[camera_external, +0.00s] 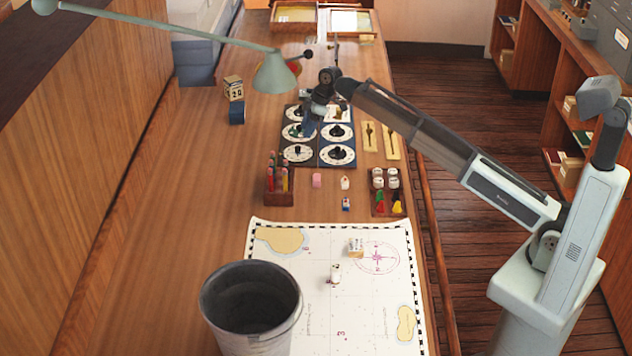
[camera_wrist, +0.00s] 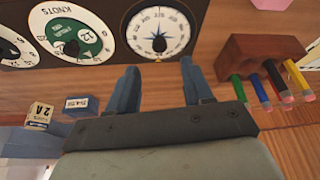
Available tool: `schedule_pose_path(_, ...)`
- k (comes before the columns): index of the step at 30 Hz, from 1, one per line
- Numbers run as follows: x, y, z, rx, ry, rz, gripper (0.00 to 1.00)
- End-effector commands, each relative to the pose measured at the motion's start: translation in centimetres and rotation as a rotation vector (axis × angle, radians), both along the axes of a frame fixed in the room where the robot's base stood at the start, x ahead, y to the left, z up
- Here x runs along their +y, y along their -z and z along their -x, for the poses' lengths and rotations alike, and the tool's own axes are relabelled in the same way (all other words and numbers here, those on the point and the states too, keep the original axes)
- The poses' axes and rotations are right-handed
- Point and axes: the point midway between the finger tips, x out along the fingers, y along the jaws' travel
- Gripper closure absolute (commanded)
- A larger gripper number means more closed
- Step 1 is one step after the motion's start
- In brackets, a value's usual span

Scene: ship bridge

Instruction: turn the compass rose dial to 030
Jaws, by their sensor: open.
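The compass rose dial (camera_wrist: 145,27) has a white face with a star-shaped rose and a small black knob (camera_wrist: 159,44) at its centre. Its markings are too small to read. It appears to be the near left dial (camera_external: 290,157) of the dark panel in the external view. My gripper (camera_wrist: 161,75) is open and empty, its two blue fingers spread below the dial in the wrist view, apart from the knob. In the external view my gripper (camera_external: 309,124) hangs over the panel's left column and partly hides the dials behind it.
A green KNOTS dial (camera_wrist: 78,42) sits beside the compass dial. A wooden pencil holder (camera_external: 279,187) stands just nearer than the panel. A lamp (camera_external: 274,75) reaches over the desk close to my arm. Bare desk lies left of the panel.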

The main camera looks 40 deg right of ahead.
Motion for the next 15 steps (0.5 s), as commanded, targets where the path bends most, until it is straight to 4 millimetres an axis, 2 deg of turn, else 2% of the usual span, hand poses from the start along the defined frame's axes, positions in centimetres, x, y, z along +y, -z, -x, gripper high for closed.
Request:
schedule_pose_path(3, 0.7, 2.1, -0.4, 0.002, 0.000, 0.001, 0.49)
schedule_pose_path(9, 1.6, 4.7, -1.1, 0.001, 0.000, 0.002, 0.49)
schedule_pose_path(15, 2.1, 6.1, -1.4, -0.001, 0.000, 0.001, 0.49)
